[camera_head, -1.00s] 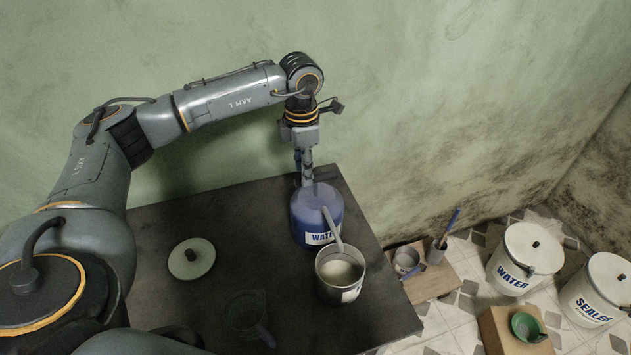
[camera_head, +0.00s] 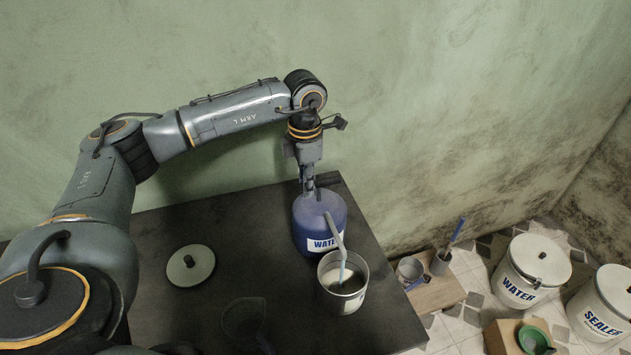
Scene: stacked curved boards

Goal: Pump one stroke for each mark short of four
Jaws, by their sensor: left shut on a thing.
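A blue jug (camera_head: 311,222) labelled WATER stands at the back right of the dark table. My left gripper (camera_head: 308,186) comes down from above and is shut on the pump head at the jug's top, mostly hiding it. A grey spout (camera_head: 333,229) slants from the pump over a metal pot (camera_head: 343,298) in front of the jug. A thin pale blue stream (camera_head: 342,272) drops from the spout into the pot. Grey liquid shows inside the pot; I cannot make out any marks. My right gripper is not in view.
A round pale lid (camera_head: 191,266) with a dark knob lies left on the table (camera_head: 170,233). A dark, see-through scoop-like thing (camera_head: 245,322) lies near the front. Right, on the tiled floor, are WATER (camera_head: 527,285) and SEALER (camera_head: 598,318) buckets, a wooden board with cups and a green funnel.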

